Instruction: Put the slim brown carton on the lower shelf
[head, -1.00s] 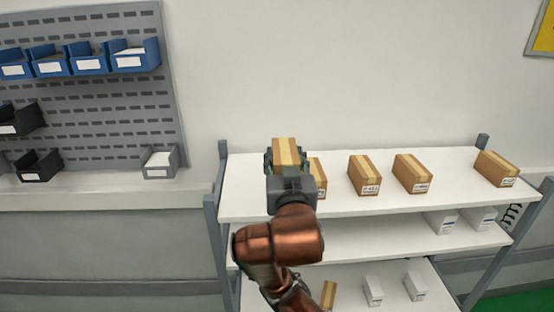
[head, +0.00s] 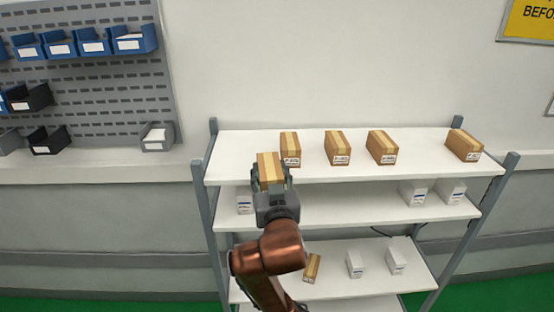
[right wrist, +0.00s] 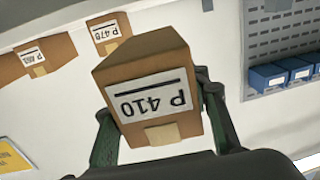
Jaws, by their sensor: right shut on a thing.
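My right gripper (head: 271,178) is shut on a brown carton (head: 268,166) with a pale tape strip along its top. In the right wrist view the carton (right wrist: 150,85) sits between the two fingers, with a label reading P 410. The held carton is in front of the top shelf's front edge, at the left part of the rack. Below the top shelf (head: 240,170) are a middle shelf (head: 340,207) and a lower shelf (head: 335,283). The arm hides part of the left side of these shelves. My left gripper is not in view.
Several brown cartons (head: 338,147) stand on the top shelf. White boxes (head: 412,193) stand on the middle shelf. The lower shelf holds a small brown carton (head: 312,267) and two white boxes (head: 354,264). Rack posts (head: 213,240) flank the shelves. The middle shelf's centre is clear.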

